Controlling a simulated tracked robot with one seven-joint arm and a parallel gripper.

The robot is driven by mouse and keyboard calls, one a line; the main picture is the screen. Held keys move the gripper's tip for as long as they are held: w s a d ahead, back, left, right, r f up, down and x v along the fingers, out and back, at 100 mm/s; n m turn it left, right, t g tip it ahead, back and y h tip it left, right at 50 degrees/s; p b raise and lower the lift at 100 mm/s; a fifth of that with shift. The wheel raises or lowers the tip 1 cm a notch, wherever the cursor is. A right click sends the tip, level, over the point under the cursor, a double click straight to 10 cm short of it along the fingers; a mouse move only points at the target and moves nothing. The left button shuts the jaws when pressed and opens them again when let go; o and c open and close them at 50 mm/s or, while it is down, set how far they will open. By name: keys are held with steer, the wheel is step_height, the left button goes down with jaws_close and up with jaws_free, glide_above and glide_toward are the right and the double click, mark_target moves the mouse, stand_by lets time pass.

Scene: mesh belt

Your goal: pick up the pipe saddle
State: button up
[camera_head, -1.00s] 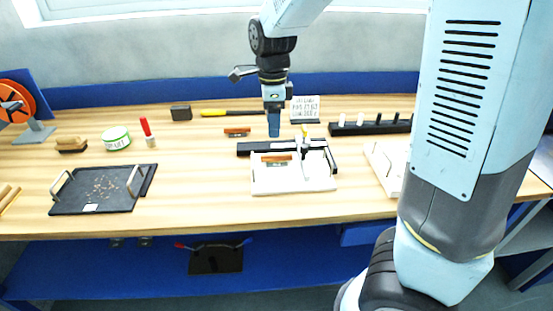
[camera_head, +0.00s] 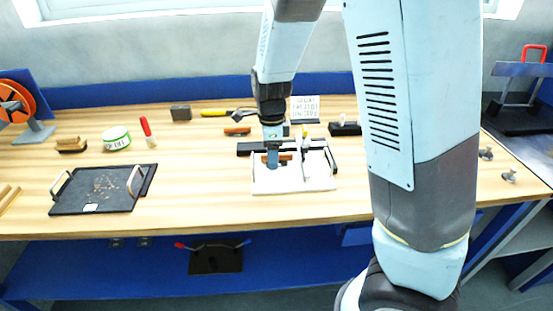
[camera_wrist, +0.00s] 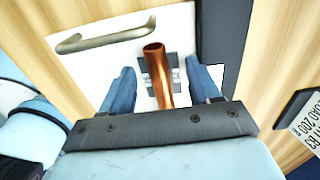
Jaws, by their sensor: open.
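What looks like the pipe saddle, a copper-brown tube over a small grey plate, lies on a white tray (camera_head: 310,183) in the middle of the bench. In the wrist view the copper tube (camera_wrist: 157,78) points up the picture, and the grey plate (camera_wrist: 147,84) shows on both sides of it. My gripper (camera_wrist: 162,70) is open, with one blue finger on each side of the tube and visible gaps between. I cannot tell the finger height exactly.
The tray has a metal handle (camera_wrist: 105,40). A similar brown piece (camera_head: 237,131) lies behind the tray. A black tray (camera_head: 115,200), a green-and-white tin (camera_head: 116,139) and a red-handled tool (camera_head: 147,130) stand to the left.

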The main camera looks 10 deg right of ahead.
steer(key=shift+f, duration=0.1)
steer(key=c, duration=1.1)
steer(key=shift+o, duration=0.2)
steer(key=shift+r, duration=0.2)
steer(key=shift+r, duration=0.25)
step_height(320, 180, up, 2)
steer(key=shift+r, duration=0.25)
steer(key=s+d+r, duration=0.4)
steer(key=s+r, duration=0.5)
steer(key=s, duration=0.4)
steer(key=shift+s+r, duration=0.2)
steer(key=shift+r, duration=0.15)
steer(key=shift+w+f, duration=0.1)
steer(key=shift+f, duration=0.05)
